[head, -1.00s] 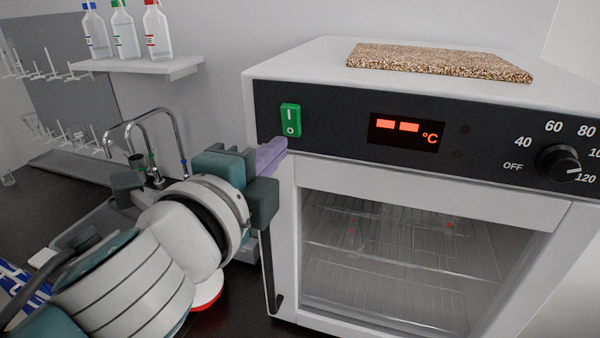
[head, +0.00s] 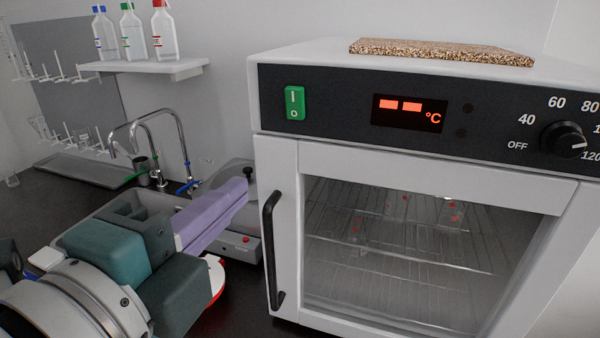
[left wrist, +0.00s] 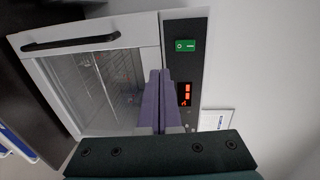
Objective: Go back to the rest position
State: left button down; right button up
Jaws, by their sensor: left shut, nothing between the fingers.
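My left gripper (head: 243,190) is at the lower left in the head view, in front of the sink area and left of the oven (head: 275,150). Its purple fingers are together, with nothing between them, and they are apart from the oven. In the left wrist view the shut fingers (left wrist: 159,78) point toward the oven front, with the green switch (left wrist: 186,46) beyond them. The green switch (head: 295,103) and the lit red display (head: 408,112) are on the oven's black panel. The oven door is closed, with its black handle (head: 272,250) on the left edge. My right gripper is not in view.
A shelf (head: 150,67) with three bottles (head: 133,35) hangs at the back left. Taps (head: 150,140) and a grey device with a red button (head: 246,240) stand behind my left gripper. A speckled board (head: 440,52) lies on the oven.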

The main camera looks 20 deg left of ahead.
pick_arm(q)
jog(key=s+a+f+n+g+y, duration=0.3)
jog(key=s+a+f+n+g, duration=0.4)
jog(key=n, duration=0.4)
jog(key=s+d+f+n+g+h, duration=0.25)
jog(key=s+f+n+g, duration=0.3)
jog(key=s, duration=0.35)
notch_tip(320, 180, up, 21)
jog(key=p, duration=2)
jog(key=shift+s+d+g, duration=0.35)
jog(key=shift+s, duration=0.1)
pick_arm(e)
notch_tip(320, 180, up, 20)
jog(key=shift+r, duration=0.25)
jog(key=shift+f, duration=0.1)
